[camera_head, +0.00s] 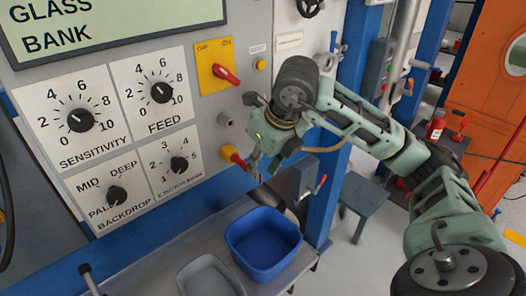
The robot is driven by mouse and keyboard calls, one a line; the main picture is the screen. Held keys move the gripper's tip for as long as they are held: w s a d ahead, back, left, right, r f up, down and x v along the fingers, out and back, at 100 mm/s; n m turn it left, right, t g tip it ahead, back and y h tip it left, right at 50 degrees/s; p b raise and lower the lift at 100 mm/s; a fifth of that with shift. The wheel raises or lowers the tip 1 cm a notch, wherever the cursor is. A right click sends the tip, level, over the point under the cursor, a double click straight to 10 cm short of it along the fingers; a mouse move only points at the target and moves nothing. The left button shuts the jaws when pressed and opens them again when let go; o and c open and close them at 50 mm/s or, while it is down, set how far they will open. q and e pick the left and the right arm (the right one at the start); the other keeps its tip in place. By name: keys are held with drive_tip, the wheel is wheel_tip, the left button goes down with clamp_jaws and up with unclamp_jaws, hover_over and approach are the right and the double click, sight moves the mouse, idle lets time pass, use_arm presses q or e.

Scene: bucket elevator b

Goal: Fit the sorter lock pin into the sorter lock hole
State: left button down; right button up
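My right gripper (256,146) is in front of the right edge of the grey control panel (140,140). Its arm comes in from the right. Its fingers are small and partly overlap each other, so I cannot tell whether they are open or shut. A red and yellow piece (234,156) shows right beside the fingers; it may be the sorter lock pin, and I cannot tell whether it is held or sits in the panel. A short grey round fitting (224,119) is on the panel, just left of the gripper; it may be the lock hole. My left gripper is out of view.
A red switch on a yellow plate (215,66) is above the gripper, and several black dials (161,91) are to its left. A blue bin (264,243) and a grey tray (209,277) sit on the bench below. A blue post (327,190) stands close on the right.

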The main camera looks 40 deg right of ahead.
sight(243, 164)
drive_tip(key=shift+x, duration=1.65)
clamp_jaws()
